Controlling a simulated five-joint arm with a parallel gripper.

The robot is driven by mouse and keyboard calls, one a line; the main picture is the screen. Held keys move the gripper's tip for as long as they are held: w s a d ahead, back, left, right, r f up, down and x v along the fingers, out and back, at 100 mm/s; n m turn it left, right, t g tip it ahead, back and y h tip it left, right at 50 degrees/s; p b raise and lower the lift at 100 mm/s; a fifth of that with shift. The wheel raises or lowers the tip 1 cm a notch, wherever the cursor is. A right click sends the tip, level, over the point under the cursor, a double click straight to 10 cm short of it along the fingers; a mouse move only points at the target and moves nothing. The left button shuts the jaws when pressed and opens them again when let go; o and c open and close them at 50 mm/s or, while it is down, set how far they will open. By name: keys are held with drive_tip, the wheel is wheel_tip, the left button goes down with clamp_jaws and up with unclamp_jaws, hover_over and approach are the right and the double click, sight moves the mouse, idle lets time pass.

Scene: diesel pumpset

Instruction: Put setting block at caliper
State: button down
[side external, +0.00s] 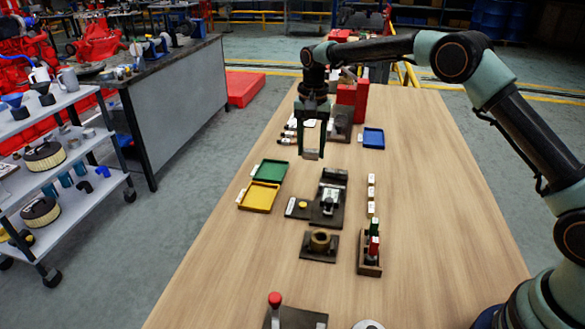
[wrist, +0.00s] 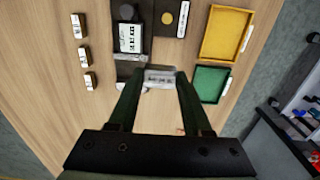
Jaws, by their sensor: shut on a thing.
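My gripper (side external: 312,150) is shut on a small pale grey block, taken as the setting block (side external: 311,155), held above the table. In the wrist view the setting block (wrist: 160,78) sits between the two fingertips of my gripper (wrist: 158,84), with faint marks on its face. A dark fixture (side external: 327,217) stands nearer the side camera, carrying a pale labelled piece (side external: 331,197); that piece also shows in the wrist view (wrist: 130,38). I cannot tell for sure which part is the caliper. A round yellow disc (side external: 303,204) lies on the fixture's side plate.
A green tray (side external: 271,169) and a yellow tray (side external: 259,197) lie left of the fixture. Three small labelled blocks (side external: 371,194) stand in a row on its right. A blue tray (side external: 373,138) is farther back. A brass bushing (side external: 319,239) stands nearer. The table's right side is clear.

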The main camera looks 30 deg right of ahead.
approach(334, 175)
drive_tip(key=s+a, duration=0.2)
drive_tip(key=shift+d, duration=0.1)
drive_tip(key=shift+f, duration=0.1)
drive_tip(key=shift+f, duration=3.55)
drive_tip(key=shift+f, duration=0.35)
drive_tip(key=shift+c, duration=1.3)
unclamp_jaws()
